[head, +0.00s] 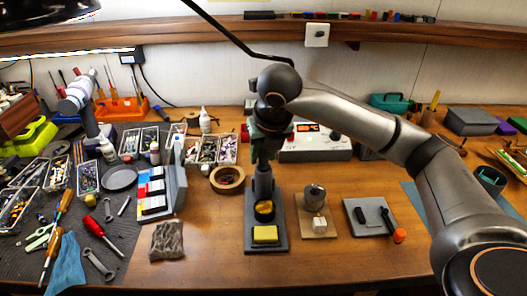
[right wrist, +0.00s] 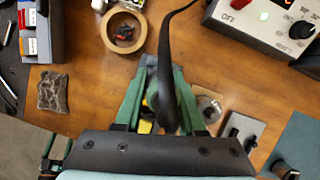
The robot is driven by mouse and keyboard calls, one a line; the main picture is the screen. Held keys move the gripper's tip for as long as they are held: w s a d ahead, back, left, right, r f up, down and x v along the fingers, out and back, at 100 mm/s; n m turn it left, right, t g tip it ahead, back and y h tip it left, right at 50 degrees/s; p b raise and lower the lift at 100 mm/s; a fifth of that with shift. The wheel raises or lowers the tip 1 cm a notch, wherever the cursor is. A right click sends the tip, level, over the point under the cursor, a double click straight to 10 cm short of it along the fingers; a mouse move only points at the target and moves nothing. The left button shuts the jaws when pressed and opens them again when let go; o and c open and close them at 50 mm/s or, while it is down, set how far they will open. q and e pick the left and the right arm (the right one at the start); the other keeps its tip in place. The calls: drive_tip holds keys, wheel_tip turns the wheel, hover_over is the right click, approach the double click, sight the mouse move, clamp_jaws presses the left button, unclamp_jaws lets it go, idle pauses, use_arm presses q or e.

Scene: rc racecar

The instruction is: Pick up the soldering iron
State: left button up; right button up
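The soldering iron (right wrist: 167,75) has a dark handle and cord in the right wrist view, between the green fingers of my right gripper (right wrist: 160,68). In the head view my right gripper (head: 268,142) points down directly above the iron's stand (head: 278,243), which holds a yellow sponge (head: 265,234). The fingers look apart, one on each side of the handle; I cannot tell whether either touches it. The iron's lower part is hidden in the wrist view.
A tape roll (head: 227,179) lies left of the stand. A white soldering station (head: 317,143) stands behind it. Small boards with a metal tin (head: 314,198) and dark parts (head: 372,217) lie to the right. Tools crowd the left side. The front wood is mostly clear.

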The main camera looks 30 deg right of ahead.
clamp_jaws()
drive_tip(key=shift+r, duration=0.1)
wheel_tip(320, 180, up, 11)
drive_tip(key=shift+f, duration=0.2)
wheel_tip(320, 180, up, 7)
drive_tip(key=shift+r+p, duration=0.15)
drive_tip(key=shift+p, duration=1)
